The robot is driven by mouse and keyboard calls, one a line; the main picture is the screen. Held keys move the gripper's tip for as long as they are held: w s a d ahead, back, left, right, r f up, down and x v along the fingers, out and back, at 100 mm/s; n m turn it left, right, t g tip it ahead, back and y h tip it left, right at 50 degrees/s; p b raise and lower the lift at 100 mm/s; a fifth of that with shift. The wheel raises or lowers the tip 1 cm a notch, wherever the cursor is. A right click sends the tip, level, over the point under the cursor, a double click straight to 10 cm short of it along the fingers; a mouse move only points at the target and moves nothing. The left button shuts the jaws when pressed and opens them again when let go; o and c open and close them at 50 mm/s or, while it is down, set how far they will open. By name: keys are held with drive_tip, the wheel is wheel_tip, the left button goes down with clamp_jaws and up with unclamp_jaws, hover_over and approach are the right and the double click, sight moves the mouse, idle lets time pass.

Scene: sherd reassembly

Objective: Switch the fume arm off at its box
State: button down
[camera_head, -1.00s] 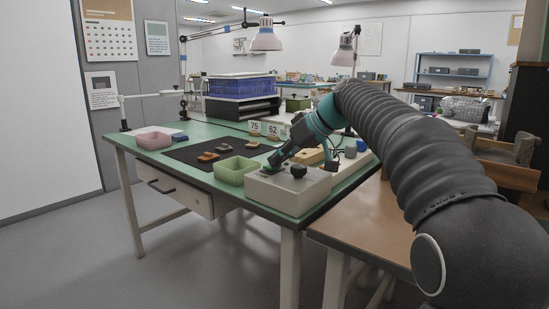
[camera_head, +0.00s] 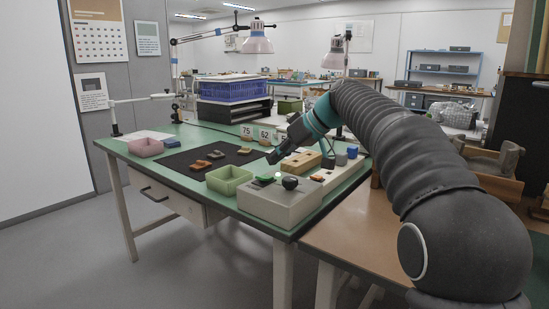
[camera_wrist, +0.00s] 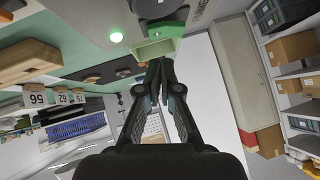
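The pale grey box (camera_head: 275,206) stands at the green bench's front right corner. On its top are a black round knob (camera_head: 290,183) and a small green light (camera_head: 278,176), which is lit. In the wrist view the knob (camera_wrist: 158,8) is cut off by the top edge, and the green light (camera_wrist: 116,37) glows beside it. My gripper (camera_head: 271,158) is above the box, apart from it and behind the light in the head view. In the wrist view its fingertips (camera_wrist: 160,66) are together with nothing between them. I cannot tell which thing is the fume arm.
A light green tray (camera_head: 229,180) stands left of the box, close to it. Sherds (camera_head: 200,165) lie on a dark mat (camera_head: 178,159). A wooden block (camera_head: 300,162) and number cards (camera_head: 264,135) are behind the box.

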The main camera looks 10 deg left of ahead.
drive_tip(key=v, duration=1)
drive_tip(key=shift+w+d+r, duration=0.15)
drive_tip(key=shift+w+r, duration=0.05)
drive_tip(key=shift+r, duration=0.15)
drive_tip(key=shift+s, duration=0.1)
drive_tip(key=s+d+f+m+t+h, duration=0.1)
drive_tip(key=s+d+f+m+h, duration=0.2)
drive_tip(key=s+d+f, duration=0.2)
drive_tip(key=s+d+f+m+t+h, duration=0.1)
drive_tip(key=s+d+f+m+h, duration=0.2)
drive_tip(key=s+f, duration=0.9)
drive_tip(key=s+d+f+m+h, duration=0.3)
drive_tip(key=s+d+f, duration=0.6)
drive_tip(key=s, duration=0.8)
drive_tip(key=shift+m+t, duration=0.4)
drive_tip(key=shift+m, duration=0.4)
drive_tip(key=shift+s+d, duration=0.1)
